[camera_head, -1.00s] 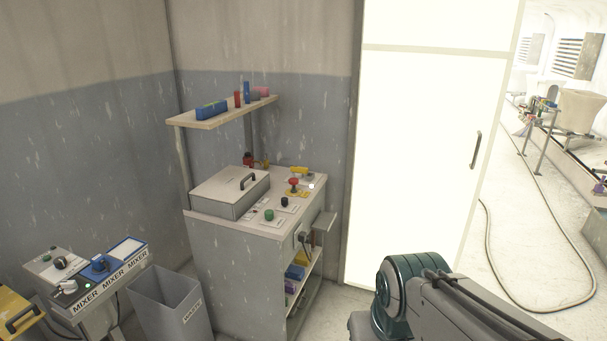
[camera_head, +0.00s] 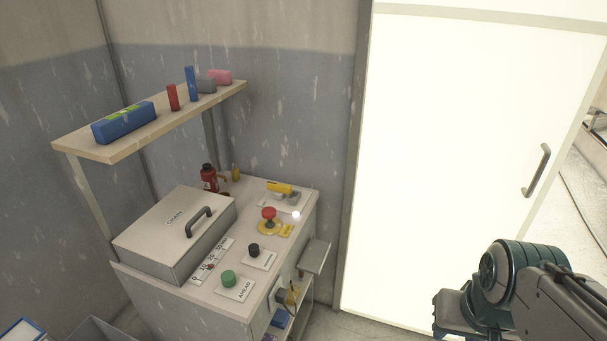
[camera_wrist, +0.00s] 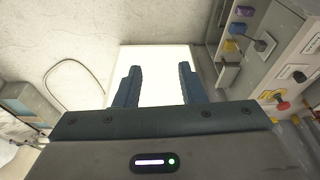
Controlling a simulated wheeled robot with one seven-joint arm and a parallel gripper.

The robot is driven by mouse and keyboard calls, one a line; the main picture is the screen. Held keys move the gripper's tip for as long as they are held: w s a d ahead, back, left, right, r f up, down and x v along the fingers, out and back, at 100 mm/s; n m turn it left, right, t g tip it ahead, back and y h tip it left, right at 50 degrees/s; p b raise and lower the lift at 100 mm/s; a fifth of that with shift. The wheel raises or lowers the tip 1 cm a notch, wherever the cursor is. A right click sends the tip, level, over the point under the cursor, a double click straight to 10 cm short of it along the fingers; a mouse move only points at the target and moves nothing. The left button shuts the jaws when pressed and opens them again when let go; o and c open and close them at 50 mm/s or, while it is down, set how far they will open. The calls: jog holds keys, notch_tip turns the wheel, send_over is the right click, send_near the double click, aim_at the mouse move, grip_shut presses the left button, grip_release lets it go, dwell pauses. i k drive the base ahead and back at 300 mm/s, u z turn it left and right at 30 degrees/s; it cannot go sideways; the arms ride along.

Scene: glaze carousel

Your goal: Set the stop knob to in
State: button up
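A red mushroom-shaped knob (camera_head: 268,213) stands on a yellow round base on the sloping top of a grey cabinet (camera_head: 215,300); I take it for the stop knob. Whether it is in or out I cannot tell. It also shows at the right edge of the wrist view (camera_wrist: 282,105). My gripper (camera_wrist: 160,78) is open, with nothing between its two blue fingers. The knob lies off to the right of them, apart. In the head view my gripper is out of frame; only part of my arm shows at lower right.
A black knob (camera_head: 254,250) and a green button (camera_head: 228,278) labelled AHEAD sit nearby. A lidded box (camera_head: 175,228) fills the cabinet's left side, under a wooden shelf (camera_head: 120,145). A small side ledge (camera_head: 315,256) juts out at right. A bright white door (camera_head: 450,150) stands beyond.

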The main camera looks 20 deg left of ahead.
aim_at(268, 214)
jog(key=u, duration=0.35)
jog(key=i, duration=1.25)
jog(key=u, duration=0.5)
